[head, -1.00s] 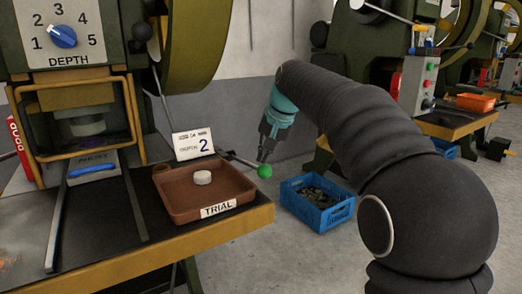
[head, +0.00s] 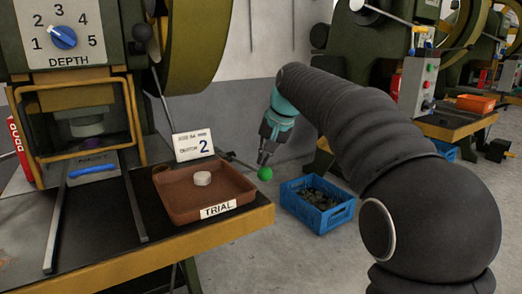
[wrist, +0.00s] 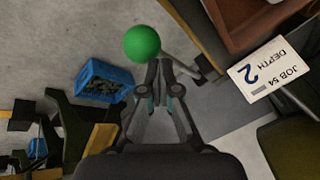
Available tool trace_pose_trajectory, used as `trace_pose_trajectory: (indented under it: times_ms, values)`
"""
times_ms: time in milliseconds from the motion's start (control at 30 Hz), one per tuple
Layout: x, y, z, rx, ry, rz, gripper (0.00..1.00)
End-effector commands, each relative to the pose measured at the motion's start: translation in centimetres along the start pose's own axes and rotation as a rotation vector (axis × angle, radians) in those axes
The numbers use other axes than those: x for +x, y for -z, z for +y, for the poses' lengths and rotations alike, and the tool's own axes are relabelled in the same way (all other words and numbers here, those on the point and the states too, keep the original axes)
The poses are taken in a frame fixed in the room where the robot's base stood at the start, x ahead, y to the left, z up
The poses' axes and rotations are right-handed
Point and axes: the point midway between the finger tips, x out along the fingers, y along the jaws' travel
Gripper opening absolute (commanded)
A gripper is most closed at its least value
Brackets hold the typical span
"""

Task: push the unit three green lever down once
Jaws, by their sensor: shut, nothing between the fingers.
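The green ball (head: 265,174) is the knob of a lever whose dark rod (head: 242,163) comes out beside the press table, behind the brown tray. It hangs just right of the table's corner. My gripper (head: 262,162) points down with its fingers shut and empty, its tips at the top of the ball. In the wrist view the green ball (wrist: 142,43) lies right at the fingertips (wrist: 160,63), a little to their left, and the fingers look touching or nearly touching it. The exact contact cannot be told.
A brown TRIAL tray (head: 167,207) holding a pale disc (head: 202,178) sits on the table, with a depth 2 card (head: 193,146) behind it. A blue crate (head: 318,214) of dark parts stands on the floor to the right. Open floor lies in front.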

Motion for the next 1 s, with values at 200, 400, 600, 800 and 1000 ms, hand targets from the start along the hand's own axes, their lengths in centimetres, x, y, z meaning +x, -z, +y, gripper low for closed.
trace_pose_trajectory:
  times_ms: [200,400,600,800,1000]
  values:
    - [-0.5,0.3,-0.3,0.000,-0.001,-0.002,0.00]
    - [-1.1,0.7,-0.7,0.000,-0.001,-0.002,0.00]
    - [-1.7,1.2,-1.2,0.001,-0.001,-0.002,0.00]
    - [-2.3,1.6,-1.6,0.001,-0.001,-0.002,0.00]
    - [-2.9,2.1,-2.0,0.001,-0.001,-0.002,0.00]
